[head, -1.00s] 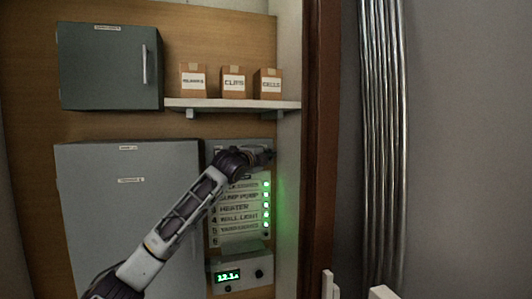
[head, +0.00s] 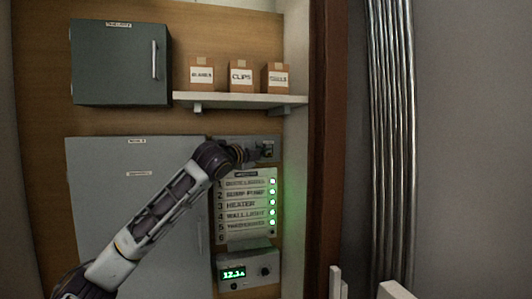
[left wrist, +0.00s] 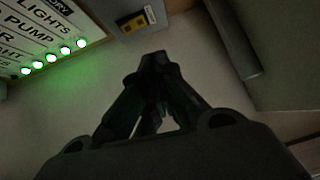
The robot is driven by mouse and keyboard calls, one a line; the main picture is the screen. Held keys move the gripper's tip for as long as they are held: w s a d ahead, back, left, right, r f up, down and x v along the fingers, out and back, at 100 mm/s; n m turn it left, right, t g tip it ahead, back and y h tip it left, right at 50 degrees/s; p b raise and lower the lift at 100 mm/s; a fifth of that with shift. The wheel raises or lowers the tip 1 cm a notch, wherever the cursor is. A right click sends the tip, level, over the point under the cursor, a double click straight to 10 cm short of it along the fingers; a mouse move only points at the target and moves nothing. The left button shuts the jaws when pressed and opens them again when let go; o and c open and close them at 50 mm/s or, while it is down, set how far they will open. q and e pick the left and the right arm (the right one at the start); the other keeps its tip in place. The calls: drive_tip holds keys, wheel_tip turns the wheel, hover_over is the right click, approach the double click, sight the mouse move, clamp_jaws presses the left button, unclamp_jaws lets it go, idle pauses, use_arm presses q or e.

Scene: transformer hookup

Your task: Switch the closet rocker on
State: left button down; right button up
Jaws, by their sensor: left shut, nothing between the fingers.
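A grey switch box (head: 268,143) is mounted on the wooden board above the label panel, and my left gripper partly covers it in the head view. Whether the rocker is on or off cannot be told. My left gripper (head: 250,154) is by the box in the head view. In the left wrist view its fingertips (left wrist: 158,60) are together and empty, appearing just below the box with a gap in the picture. My right gripper is not in view.
The label panel (head: 240,239) has several lit green lamps and one dark one at the bottom. A meter (head: 249,273) reads about 12.1. A shelf (head: 240,99) holds three cartons. Grey cabinets stand left; a brown post (head: 326,130) and metal pipes (head: 392,130) stand right.

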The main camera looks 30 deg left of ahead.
use_arm(q)
drive_tip(key=shift+s+d+r, duration=0.1)
drive_tip(key=shift+s+r, duration=0.05)
drive_tip(key=shift+s, duration=0.5)
idle(0.3)
